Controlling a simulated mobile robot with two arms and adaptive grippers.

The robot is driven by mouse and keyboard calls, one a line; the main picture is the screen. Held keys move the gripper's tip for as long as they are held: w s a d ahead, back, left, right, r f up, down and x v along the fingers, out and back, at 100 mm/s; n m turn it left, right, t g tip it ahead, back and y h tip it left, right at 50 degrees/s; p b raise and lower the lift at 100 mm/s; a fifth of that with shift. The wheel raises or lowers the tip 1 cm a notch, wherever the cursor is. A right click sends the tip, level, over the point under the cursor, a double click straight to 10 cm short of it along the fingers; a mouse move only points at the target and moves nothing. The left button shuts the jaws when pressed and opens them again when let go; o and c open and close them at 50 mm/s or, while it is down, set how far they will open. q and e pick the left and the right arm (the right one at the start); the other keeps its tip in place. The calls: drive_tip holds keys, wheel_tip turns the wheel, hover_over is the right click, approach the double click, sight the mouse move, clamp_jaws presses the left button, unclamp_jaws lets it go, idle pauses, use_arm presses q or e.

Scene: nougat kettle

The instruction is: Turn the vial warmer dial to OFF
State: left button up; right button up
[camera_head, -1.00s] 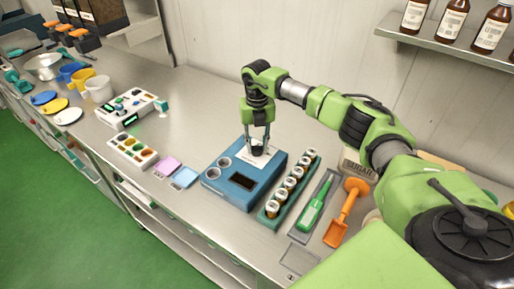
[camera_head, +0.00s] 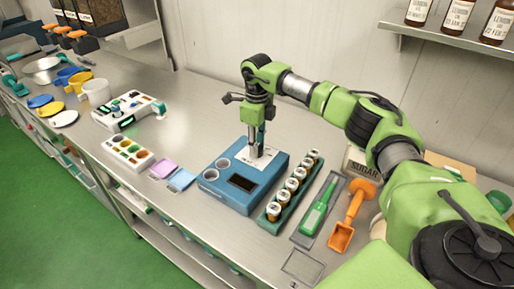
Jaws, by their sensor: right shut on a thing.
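The vial warmer (camera_head: 222,199) is a blue box on the steel counter. It has two round wells on its left side, a dark display on its front part and a white label plate (camera_head: 270,154) at its back right. My right gripper (camera_head: 257,148) points straight down over that plate and is shut on the dial there. The fingers hide the dial, so its pointer and setting cannot be read. My left gripper is out of view.
A green rack of several capped vials (camera_head: 291,190) stands close to the warmer's right. Beyond it lie a green tool (camera_head: 316,216) on a tray and an orange scoop (camera_head: 346,222). Pink and blue pads (camera_head: 181,179) lie to the left. The counter behind the warmer is clear.

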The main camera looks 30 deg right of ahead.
drive_tip(key=n+b, duration=0.1)
drive_tip(key=n, duration=0.4)
drive_tip(key=shift+n, duration=0.3)
drive_tip(key=n+b, duration=0.1)
drive_tip(key=n, duration=0.2)
drive_tip(key=shift+r+n, duration=0.1)
drive_tip(key=shift+n, duration=1.5)
drive_tip(key=o, duration=1.1)
wheel_tip(320, 180, up, 12)
